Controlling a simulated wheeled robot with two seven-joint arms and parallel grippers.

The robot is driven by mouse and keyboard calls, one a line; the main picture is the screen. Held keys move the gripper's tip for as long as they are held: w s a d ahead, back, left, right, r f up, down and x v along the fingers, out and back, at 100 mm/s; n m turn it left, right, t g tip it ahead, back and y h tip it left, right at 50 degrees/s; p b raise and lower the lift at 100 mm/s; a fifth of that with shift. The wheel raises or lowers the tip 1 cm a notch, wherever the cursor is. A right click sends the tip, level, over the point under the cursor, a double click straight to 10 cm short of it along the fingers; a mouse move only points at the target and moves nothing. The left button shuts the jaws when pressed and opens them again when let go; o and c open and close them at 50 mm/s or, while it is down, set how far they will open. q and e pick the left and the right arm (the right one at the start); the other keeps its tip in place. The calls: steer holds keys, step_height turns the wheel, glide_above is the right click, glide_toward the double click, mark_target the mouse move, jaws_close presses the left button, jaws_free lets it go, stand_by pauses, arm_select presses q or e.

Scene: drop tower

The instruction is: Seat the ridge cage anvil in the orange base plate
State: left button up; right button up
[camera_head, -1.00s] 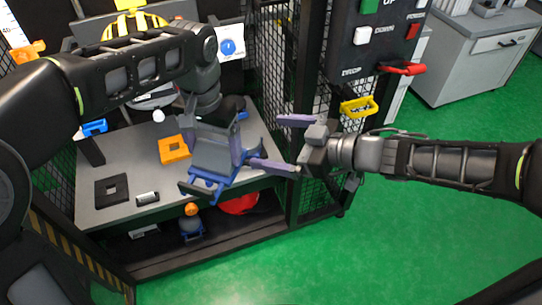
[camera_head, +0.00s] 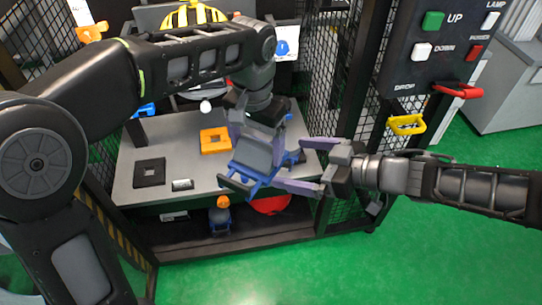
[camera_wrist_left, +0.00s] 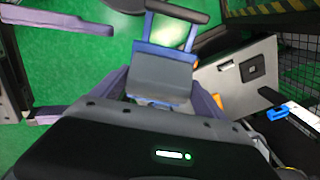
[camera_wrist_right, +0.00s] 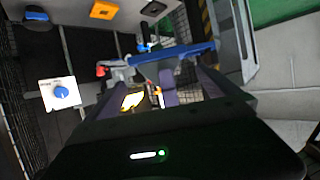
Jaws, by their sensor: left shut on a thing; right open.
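The ridge cage anvil, a grey block in a blue frame (camera_head: 254,156), hangs tilted from my left gripper (camera_head: 255,124), above the table's front right part. It also shows in the left wrist view (camera_wrist_left: 163,72), between the purple fingers. The orange base plate (camera_head: 215,141), with a square hole, lies flat on the table, left of the anvil and apart from it. It also shows in the right wrist view (camera_wrist_right: 103,10). My right gripper (camera_head: 308,166) is open, its fingers pointing left just right of the anvil; contact cannot be told.
The grey table (camera_head: 190,195) holds a black plate with a square hole (camera_head: 150,172) and a small dark-and-white device (camera_head: 182,184). Mesh walls flank it. A control panel (camera_head: 440,45) with a red handle (camera_head: 457,91) and a yellow handle (camera_head: 406,125) stands right.

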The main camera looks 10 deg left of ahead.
mark_target(264, 156)
arm_select(q)
steer(key=shift+r, duration=0.1)
arm_select(e)
steer(key=x, duration=0.9)
steer(key=shift+c, duration=0.2)
steer(key=c, duration=1.7)
arm_select(q)
steer(key=o, duration=2)
steer(key=shift+c, duration=0.2)
arm_select(e)
steer(key=shift+r, duration=0.15)
arm_select(q)
steer(key=shift+w, duration=0.1)
